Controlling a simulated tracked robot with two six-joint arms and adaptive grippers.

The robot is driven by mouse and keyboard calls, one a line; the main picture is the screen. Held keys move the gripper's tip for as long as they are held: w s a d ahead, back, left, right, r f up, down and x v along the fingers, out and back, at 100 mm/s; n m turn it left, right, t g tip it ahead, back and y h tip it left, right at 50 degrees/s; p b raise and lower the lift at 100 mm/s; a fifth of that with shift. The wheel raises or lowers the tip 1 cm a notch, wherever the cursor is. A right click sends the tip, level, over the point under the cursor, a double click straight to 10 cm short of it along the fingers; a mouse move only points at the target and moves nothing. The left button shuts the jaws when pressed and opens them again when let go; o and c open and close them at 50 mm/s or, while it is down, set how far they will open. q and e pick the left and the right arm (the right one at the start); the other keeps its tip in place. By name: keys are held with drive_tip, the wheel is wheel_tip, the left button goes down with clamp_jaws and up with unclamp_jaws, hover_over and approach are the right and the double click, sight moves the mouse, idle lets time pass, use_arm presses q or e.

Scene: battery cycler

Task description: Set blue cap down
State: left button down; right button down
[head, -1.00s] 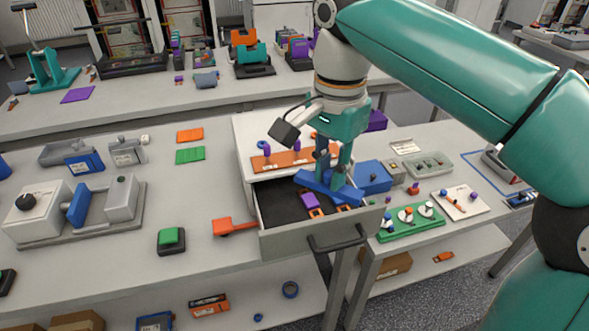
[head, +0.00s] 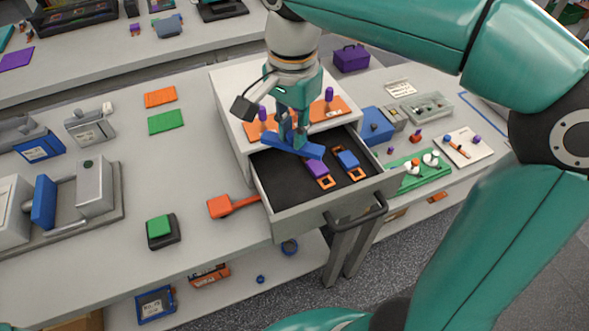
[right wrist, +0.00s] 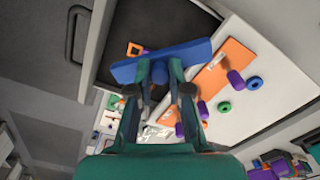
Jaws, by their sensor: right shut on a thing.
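My right gripper (head: 293,132) points down and is shut on the blue cap (head: 308,150), a flat blue bar. The cap lies across the back left part of the open drawer (head: 325,214), near the cabinet's front edge. I cannot tell whether it touches the drawer. In the right wrist view the gripper (right wrist: 160,74) grips the middle of the cap (right wrist: 192,55), with both ends sticking out past the fingers. A purple piece (head: 317,168) and a blue piece (head: 348,158), both with orange ends, lie in the drawer.
The white cabinet top (head: 232,92) bears an orange plate (head: 334,115) with purple knobs just behind the gripper. The drawer handle (head: 357,225) juts forward. An orange tool (head: 228,206) lies left of the drawer. A green tray (head: 425,178) stands to the right.

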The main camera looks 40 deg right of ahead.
sight(293, 184)
wheel_tip(293, 184, down, 11)
drive_tip(key=shift+f+b, duration=0.2)
drive_tip(key=shift+b, duration=0.2)
drive_tip(key=shift+f, duration=0.2)
drive_tip(key=c, duration=1.1)
unclamp_jaws()
drive_tip(key=shift+r, duration=0.1)
drive_tip(key=shift+r, duration=0.1)
drive_tip(key=shift+r, duration=0.25)
wheel_tip(293, 184, up, 12)
drive_tip(key=shift+f+p, duration=0.2)
drive_tip(key=shift+p, duration=0.4)
